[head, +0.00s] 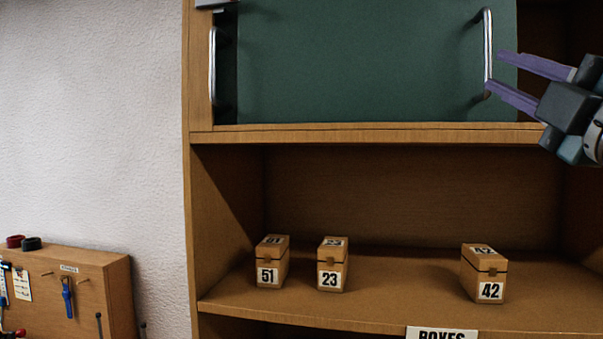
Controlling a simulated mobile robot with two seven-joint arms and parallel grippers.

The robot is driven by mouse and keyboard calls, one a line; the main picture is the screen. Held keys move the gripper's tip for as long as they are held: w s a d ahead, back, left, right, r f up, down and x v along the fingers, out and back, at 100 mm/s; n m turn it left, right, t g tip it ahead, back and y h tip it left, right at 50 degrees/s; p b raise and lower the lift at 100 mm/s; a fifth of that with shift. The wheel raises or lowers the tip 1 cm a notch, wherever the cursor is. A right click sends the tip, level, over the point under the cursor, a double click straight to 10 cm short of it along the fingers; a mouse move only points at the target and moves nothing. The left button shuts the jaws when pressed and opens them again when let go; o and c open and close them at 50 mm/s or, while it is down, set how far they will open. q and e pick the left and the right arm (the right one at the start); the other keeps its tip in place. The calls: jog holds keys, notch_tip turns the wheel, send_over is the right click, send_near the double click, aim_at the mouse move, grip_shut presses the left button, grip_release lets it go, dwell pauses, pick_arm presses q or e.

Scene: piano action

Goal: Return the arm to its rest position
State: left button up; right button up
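My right gripper (505,77) is at the upper right, its two purple fingers pointing left and spread apart. The fingertips are close to the right metal handle (488,50) of a green sliding panel (370,60). No object shows between the fingers. I cannot tell whether a fingertip touches the handle. My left gripper is not in view.
The wooden cabinet (340,134) has a lower shelf (380,300) with boxes marked 51 (270,262), 23 (332,265) and 42 (484,274). A second handle (213,70) is at the left. A wooden tool board (100,290) stands lower left.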

jog(key=s+d+f+m+g+h+p, duration=0.1)
jog(key=s+f+m+g+h, duration=0.2)
jog(key=f, duration=0.4)
jog(key=s+d+f+m+g+h+p, duration=0.1)
jog(key=s+f+m+g, duration=0.15)
jog(key=f+m, duration=0.35)
jog(key=s+d+f+m+g+h, duration=0.1)
jog(key=s+f+m+g+h, duration=0.1)
jog(key=f+m+g, duration=0.35)
jog(key=s+a+f+m+g+y+p, duration=0.1)
jog(key=s+a+f+g+y, duration=0.1)
jog(key=s+f, duration=0.5)
jog(key=s+a+f+m+g+y+p, duration=0.1)
jog(key=s+a+f+g, duration=0.4)
jog(key=s, duration=1)
notch_tip(320, 180, down, 2)
jog(key=shift+a+f+g+y, duration=0.1)
jog(key=shift+a+g+y, duration=0.25)
jog(key=shift+g, duration=0.65)
jog(key=shift+w, duration=0.1)
